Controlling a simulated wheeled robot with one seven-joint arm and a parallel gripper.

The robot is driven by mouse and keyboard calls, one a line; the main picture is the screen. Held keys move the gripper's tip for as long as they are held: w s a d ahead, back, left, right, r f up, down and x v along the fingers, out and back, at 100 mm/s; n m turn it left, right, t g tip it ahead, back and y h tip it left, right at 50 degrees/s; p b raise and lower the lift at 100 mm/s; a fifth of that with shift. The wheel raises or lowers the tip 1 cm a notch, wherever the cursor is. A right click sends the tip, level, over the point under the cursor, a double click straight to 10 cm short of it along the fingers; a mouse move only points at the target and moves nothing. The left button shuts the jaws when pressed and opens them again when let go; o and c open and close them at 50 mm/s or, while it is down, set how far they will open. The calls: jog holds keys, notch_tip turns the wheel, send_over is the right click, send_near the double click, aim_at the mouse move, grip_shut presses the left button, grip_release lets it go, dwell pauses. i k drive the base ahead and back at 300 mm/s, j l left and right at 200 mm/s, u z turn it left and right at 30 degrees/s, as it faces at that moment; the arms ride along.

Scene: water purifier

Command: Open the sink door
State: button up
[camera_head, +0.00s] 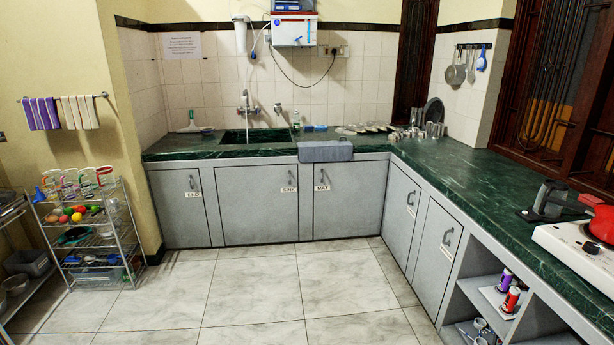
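The sink door (252,205) is a wide grey cabinet panel below the sink basin (255,136). It stands flush with the cabinet front and looks closed. A small white label, which seems to read "SINK" (289,190), is near its upper right. A slim vertical handle (290,178) is just above the label, close to the door's right edge. My gripper is not in view.
A labelled left door (182,215) and right door (345,208) flank the sink door, both closed. The tiled floor (255,285) is clear. A wire rack (110,267) stands left.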

aim_at(258, 205)
jog(key=i+u, duration=0.35)
jog(key=i, duration=2.45)
jog(key=i+j, duration=0.15)
jog(key=i, duration=0.8)
jog(key=i+z, duration=0.25)
jog(key=i, duration=0.3)
jog(key=i+j+z, duration=0.3)
jog(key=i, duration=0.25)
